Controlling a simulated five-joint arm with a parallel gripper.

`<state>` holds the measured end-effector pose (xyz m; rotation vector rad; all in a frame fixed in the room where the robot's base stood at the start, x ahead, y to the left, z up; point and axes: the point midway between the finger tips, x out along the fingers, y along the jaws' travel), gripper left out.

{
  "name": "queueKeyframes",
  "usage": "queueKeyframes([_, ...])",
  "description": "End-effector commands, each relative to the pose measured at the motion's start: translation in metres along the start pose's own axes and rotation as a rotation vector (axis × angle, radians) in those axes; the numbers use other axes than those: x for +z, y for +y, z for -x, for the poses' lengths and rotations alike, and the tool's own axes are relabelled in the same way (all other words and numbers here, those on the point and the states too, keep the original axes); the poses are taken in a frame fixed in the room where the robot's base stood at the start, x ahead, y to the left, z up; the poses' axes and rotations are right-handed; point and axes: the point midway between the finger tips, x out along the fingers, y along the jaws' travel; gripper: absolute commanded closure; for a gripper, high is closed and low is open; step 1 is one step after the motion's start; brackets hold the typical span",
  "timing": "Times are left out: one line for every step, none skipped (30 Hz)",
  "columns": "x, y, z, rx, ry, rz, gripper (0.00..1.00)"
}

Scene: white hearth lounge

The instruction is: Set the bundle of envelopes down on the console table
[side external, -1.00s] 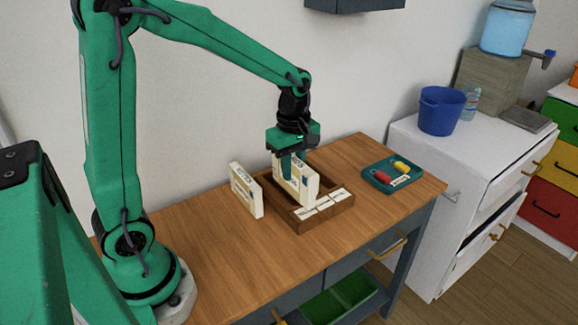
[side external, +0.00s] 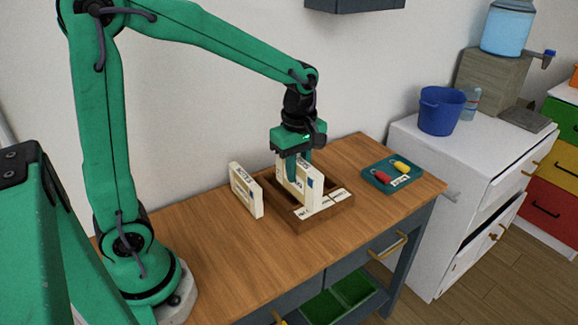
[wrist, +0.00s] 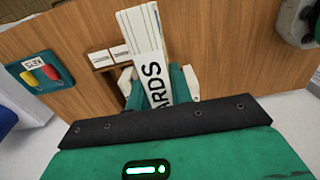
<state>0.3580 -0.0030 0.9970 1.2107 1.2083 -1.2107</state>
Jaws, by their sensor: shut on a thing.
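My gripper (side external: 298,172) is shut on a pale bundle of envelopes (side external: 309,190) with dark lettering and a small blue patch. The bundle is upright at the wooden tray (side external: 325,216) on the console table (side external: 225,245). Its lower end is at the tray's compartments; I cannot tell whether it touches the bottom. In the wrist view the bundle (wrist: 139,32) is between the fingers (wrist: 153,90), and lettering reading "ARDS" shows there. A second pale, lettered bundle (side external: 245,190) stands on the table just left of the tray, apart from my gripper.
White labels line the tray's front. A teal dish (side external: 375,187) with a red and a yellow item is right of the tray. Bare wood lies in front and left of the tray. A white cabinet (side external: 430,165) with a blue bucket (side external: 440,112) stands beyond the right end.

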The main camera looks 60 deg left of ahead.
Motion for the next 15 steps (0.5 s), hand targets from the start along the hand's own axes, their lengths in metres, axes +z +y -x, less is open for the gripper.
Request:
queueKeyframes([-0.0001, 0.0003, 0.0002, 0.000, 0.000, -0.004, 1.00])
queueKeyframes([-0.0001, 0.0005, 0.0003, 0.000, 0.000, -0.009, 1.00])
queueKeyframes([-0.0001, 0.0008, 0.0004, 0.001, 0.000, -0.017, 1.00])
queueKeyframes([-0.0001, 0.0010, 0.0006, 0.001, 0.000, -0.024, 1.00])
queueKeyframes([-0.0001, 0.0014, 0.0008, 0.001, 0.000, -0.033, 1.00])
queueKeyframes([-0.0002, 0.0019, 0.0011, 0.001, 0.000, -0.050, 1.00])
queueKeyframes([-0.0002, 0.0024, 0.0013, 0.000, 0.000, -0.063, 1.00])
queueKeyframes([-0.0002, 0.0029, 0.0016, 0.000, 0.000, -0.081, 1.00])
queueKeyframes([-0.0003, 0.0037, 0.0020, 0.000, 0.000, -0.105, 1.00])
queueKeyframes([-0.0003, 0.0042, 0.0023, 0.000, 0.000, -0.126, 1.00])
queueKeyframes([-0.0003, 0.0049, 0.0027, 0.000, 0.000, -0.150, 1.00])
queueKeyframes([-0.0004, 0.0059, 0.0032, 0.000, 0.000, -0.184, 1.00])
queueKeyframes([-0.0005, 0.0067, 0.0036, -0.001, 0.000, -0.211, 1.00])
queueKeyframes([-0.0005, 0.0076, 0.0041, 0.000, 0.000, -0.240, 1.00])
queueKeyframes([-0.0006, 0.0089, 0.0049, 0.000, 0.000, -0.280, 1.00])
